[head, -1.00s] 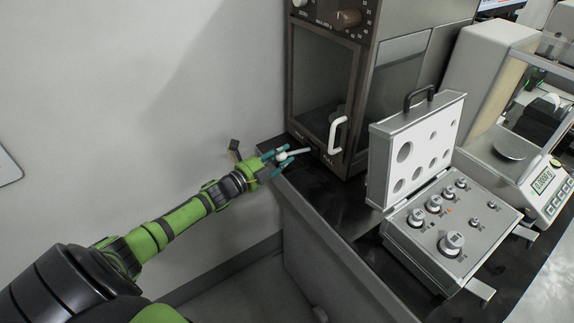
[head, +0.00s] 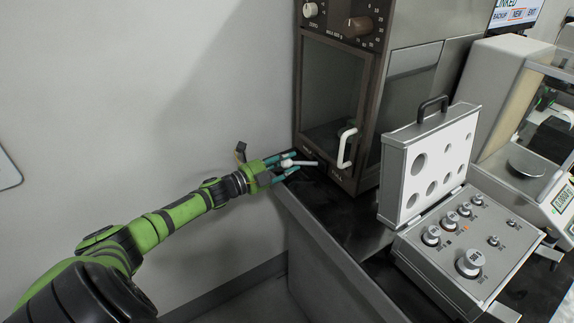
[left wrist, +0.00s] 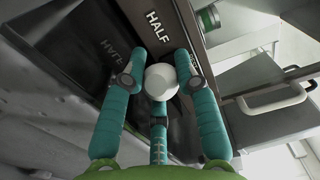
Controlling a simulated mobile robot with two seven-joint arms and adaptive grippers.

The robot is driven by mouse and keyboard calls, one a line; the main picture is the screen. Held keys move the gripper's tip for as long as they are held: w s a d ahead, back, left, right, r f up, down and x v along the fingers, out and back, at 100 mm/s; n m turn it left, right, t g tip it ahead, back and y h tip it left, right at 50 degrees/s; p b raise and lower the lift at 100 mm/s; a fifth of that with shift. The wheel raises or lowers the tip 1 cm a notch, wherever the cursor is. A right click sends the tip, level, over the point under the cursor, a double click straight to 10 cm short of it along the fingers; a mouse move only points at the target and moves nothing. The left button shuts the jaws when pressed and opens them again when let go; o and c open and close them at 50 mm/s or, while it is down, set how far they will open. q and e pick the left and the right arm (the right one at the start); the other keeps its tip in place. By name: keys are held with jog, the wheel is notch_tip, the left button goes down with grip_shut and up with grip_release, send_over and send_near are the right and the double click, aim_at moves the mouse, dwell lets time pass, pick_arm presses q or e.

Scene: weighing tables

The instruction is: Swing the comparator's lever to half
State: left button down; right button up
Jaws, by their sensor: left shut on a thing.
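The comparator (head: 335,90) is a brown cabinet with a glass front door, at the top middle of the head view. Its white lever (head: 304,164) sticks out leftward low at the cabinet's front left corner. My left gripper (head: 289,163), with teal fingers, is shut on the lever's white end knob (left wrist: 161,81). In the left wrist view the knob sits between the fingertips, below the word HALF (left wrist: 158,25) on the dark front plate. My right gripper is out of view.
A white door handle (head: 346,148) stands out just right of the lever. An open silver weight case (head: 415,255) with several knobbed weights lies on the dark table. A white balance (head: 540,190) stands at the right. The wall is close on the left.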

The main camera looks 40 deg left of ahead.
pick_arm(q)
jog(key=shift+w+a+r, duration=0.15)
jog(key=shift+a+r, duration=0.1)
jog(key=shift+r, duration=0.15)
jog(key=c, duration=0.9)
grip_release()
jog(key=shift+c, duration=0.2)
jog(key=shift+f, duration=0.2)
jog(key=shift+d, duration=0.15)
jog(key=shift+s+f, duration=0.15)
jog(key=shift+s, duration=0.15)
jog(key=v, duration=1.1)
jog(key=shift+s, duration=0.15)
